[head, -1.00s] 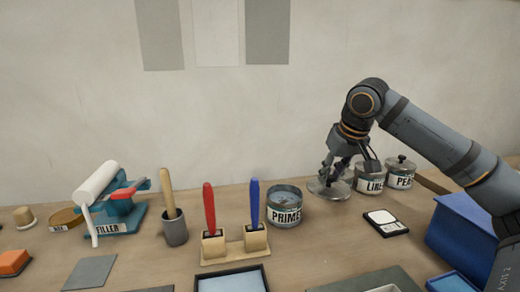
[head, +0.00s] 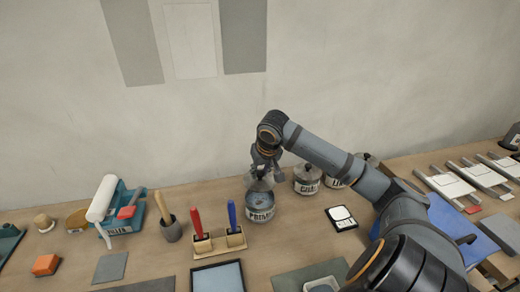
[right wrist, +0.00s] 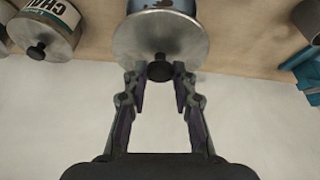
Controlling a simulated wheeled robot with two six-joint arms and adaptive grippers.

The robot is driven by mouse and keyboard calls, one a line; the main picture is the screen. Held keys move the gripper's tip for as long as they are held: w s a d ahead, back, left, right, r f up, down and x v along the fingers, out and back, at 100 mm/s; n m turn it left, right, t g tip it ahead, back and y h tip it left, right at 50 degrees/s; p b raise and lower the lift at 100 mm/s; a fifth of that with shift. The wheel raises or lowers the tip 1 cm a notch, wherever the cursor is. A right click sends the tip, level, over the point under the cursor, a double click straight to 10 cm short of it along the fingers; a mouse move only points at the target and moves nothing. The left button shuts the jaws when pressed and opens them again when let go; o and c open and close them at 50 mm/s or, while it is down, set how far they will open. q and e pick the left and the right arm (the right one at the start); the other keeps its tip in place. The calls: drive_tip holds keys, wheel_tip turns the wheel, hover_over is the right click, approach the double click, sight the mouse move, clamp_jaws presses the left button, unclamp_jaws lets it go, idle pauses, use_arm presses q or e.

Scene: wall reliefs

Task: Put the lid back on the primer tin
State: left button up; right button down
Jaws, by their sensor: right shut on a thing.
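The primer tin (head: 260,209) stands on the bench, its white label facing me. The round grey metal lid (head: 260,184) is over the tin's mouth in the head view. In the right wrist view the lid (right wrist: 160,38) shows its top and black knob (right wrist: 160,71), with part of the tin behind it. My right gripper (head: 263,171) is shut on the lid's knob, with one finger on each side. I cannot tell whether the lid's rim touches the tin. My left gripper is not in view.
The lidded chalk tin (head: 306,180) stands just right of the primer tin, with another lidded tin (head: 333,181) beyond. A brush stand (head: 220,242) with red and blue brushes is in front on the left.

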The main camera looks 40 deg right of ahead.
sight(261, 181)
drive_tip(key=shift+a, duration=0.1)
drive_tip(key=shift+f+b, duration=0.3)
drive_tip(key=shift+b, duration=0.05)
wheel_tip(261, 181, down, 4)
drive_tip(key=b, duration=0.5)
drive_tip(key=shift+f, duration=0.95)
drive_tip(key=shift+r+p, duration=0.1)
drive_tip(key=shift+p, duration=0.75)
drive_tip(key=shift+f+p, duration=0.25)
drive_tip(key=shift+p, duration=0.25)
idle(1.1)
drive_tip(key=shift+p, duration=0.55)
idle(0.4)
